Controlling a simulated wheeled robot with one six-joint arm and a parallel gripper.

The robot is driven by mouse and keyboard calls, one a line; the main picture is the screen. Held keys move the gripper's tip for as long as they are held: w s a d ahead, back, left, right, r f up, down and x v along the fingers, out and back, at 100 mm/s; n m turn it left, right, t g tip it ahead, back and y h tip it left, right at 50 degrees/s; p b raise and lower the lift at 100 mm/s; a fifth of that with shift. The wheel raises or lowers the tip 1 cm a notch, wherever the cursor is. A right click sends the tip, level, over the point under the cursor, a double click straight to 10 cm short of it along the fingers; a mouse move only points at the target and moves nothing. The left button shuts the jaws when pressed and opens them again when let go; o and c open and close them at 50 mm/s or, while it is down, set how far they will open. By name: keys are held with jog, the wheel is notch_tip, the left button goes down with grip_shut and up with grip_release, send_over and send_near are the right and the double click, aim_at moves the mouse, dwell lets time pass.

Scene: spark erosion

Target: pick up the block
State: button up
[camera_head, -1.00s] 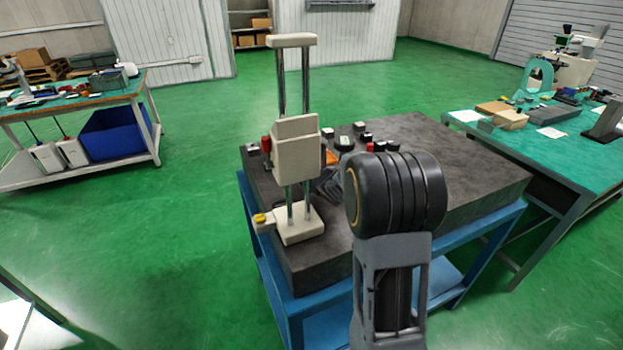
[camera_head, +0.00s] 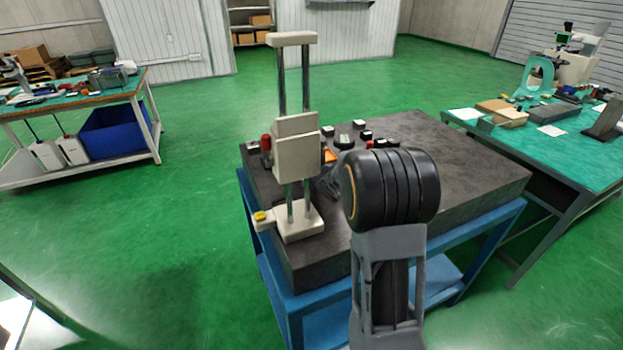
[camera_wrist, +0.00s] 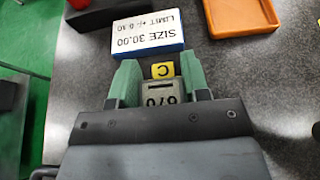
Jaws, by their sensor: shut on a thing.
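In the wrist view my gripper (camera_wrist: 159,66) has its two green fingers shut on a small grey metal block (camera_wrist: 160,95) marked with digits that look like 670. A yellow tag (camera_wrist: 162,70) with a letter C shows at the block's far end, between the fingertips. I cannot tell whether the tag is fixed to the block, or how far the block is from the plate. In the head view my own arm hides the gripper and the block.
A blue box with a white SIZE 30.00 label (camera_wrist: 148,33) lies just beyond the fingertips. An orange tray (camera_wrist: 246,31) is at the wrist view's upper right. A tall cream gauge (camera_head: 297,150) stands on the dark plate (camera_head: 460,165). The plate's right side is clear.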

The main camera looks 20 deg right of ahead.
jog(key=shift+c, duration=0.7)
jog(key=shift+r, duration=0.1)
notch_tip(320, 180, up, 18)
jog(key=p, duration=0.7)
